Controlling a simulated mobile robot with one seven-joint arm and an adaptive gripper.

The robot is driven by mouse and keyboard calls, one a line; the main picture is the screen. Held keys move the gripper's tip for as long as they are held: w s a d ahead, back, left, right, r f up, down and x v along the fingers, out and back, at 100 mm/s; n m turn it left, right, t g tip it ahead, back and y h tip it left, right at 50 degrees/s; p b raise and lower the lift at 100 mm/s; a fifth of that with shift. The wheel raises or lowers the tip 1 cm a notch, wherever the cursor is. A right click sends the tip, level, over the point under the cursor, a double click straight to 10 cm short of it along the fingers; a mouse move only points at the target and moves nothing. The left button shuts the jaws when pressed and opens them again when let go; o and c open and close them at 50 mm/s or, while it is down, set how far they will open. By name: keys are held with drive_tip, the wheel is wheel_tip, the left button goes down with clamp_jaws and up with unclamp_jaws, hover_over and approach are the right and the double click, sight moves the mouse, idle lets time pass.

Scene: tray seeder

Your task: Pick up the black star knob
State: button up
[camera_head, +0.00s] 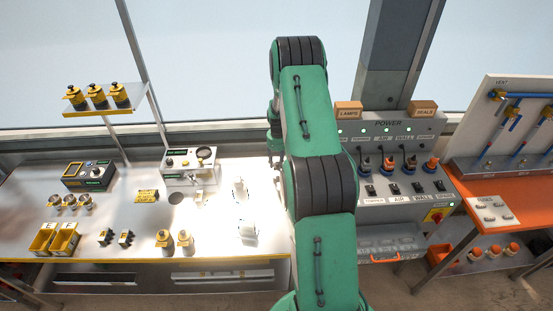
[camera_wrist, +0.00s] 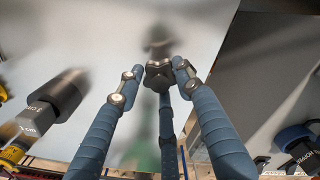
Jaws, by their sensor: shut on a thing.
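The black star knob (camera_wrist: 158,76) is between the fingertips of my gripper (camera_wrist: 159,68) in the wrist view. My gripper's blue fingers are closed around it, and the knob touches them. The knob's lower part is partly covered by the finger in front. A blurred dark shape shows on the pale surface beyond it; I cannot tell the gap to that surface. In the head view my gripper (camera_head: 275,160) is small and mostly hidden behind my green arm, and I cannot make out the knob there.
A pale workbench (camera_head: 110,225) holds yellow bins (camera_head: 67,240), a control box (camera_head: 88,175) and brass-coloured fittings (camera_head: 185,243). A grey power panel (camera_head: 390,128) stands to the right of my arm. An orange table (camera_head: 490,205) is at far right. A dark cylinder (camera_wrist: 65,92) shows left in the wrist view.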

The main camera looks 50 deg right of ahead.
drive_tip(key=s+a, duration=0.3)
drive_tip(key=s, duration=0.1)
drive_tip(key=s+a, duration=0.2)
drive_tip(key=shift+s+a+r, duration=0.25)
drive_tip(key=shift+a+r, duration=0.05)
drive_tip(key=shift+r, duration=0.1)
idle(0.3)
drive_tip(key=shift+a, duration=0.1)
